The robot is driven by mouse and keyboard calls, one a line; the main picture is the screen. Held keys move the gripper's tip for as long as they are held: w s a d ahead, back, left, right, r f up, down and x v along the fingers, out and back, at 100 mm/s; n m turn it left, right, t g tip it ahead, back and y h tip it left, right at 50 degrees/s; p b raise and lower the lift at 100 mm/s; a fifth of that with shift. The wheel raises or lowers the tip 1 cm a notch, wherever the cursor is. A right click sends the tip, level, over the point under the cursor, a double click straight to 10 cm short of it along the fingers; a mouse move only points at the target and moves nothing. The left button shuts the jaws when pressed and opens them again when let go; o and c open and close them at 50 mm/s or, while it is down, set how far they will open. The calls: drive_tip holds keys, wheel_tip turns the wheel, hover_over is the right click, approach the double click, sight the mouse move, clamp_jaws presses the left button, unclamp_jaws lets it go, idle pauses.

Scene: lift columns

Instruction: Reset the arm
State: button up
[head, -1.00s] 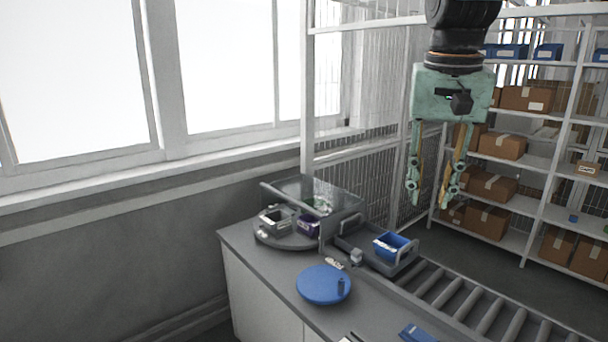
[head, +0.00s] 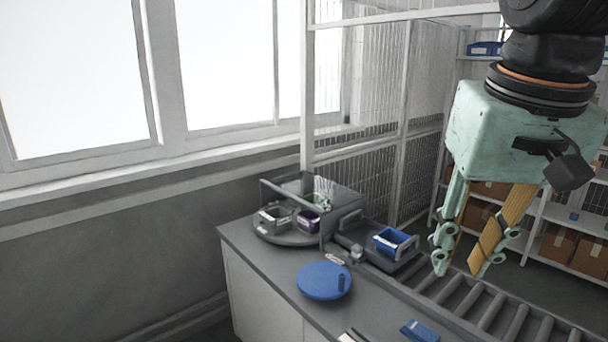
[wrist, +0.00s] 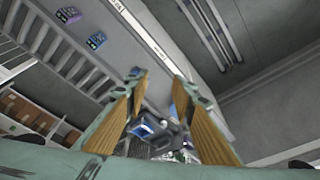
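My gripper (head: 456,268) is pale green with tan finger pads. In the head view it hangs in the air at the right, fingers pointing down, in front of the roller conveyor and shelves. Its fingertips are apart and nothing is between them. In the wrist view the two fingers (wrist: 158,80) also stand apart, with the counter and bins seen beyond them.
A grey counter (head: 290,315) carries a blue round disc (head: 323,281), a turntable with bins under a clear cover (head: 330,190), and a blue bin (head: 393,242). A roller conveyor (head: 455,292) runs to the right. Shelves with boxes (head: 568,250) stand behind.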

drive_tip(key=s+f, duration=0.3)
drive_tip(key=s, duration=0.3)
drive_tip(key=s+a+f+n+t+b, duration=0.1)
drive_tip(key=s+f, duration=0.3)
drive_tip(key=s, duration=0.2)
drive_tip(key=shift+s+a+f+n, duration=0.15)
drive_tip(key=shift+s+n, duration=0.15)
drive_tip(key=shift+s, duration=0.05)
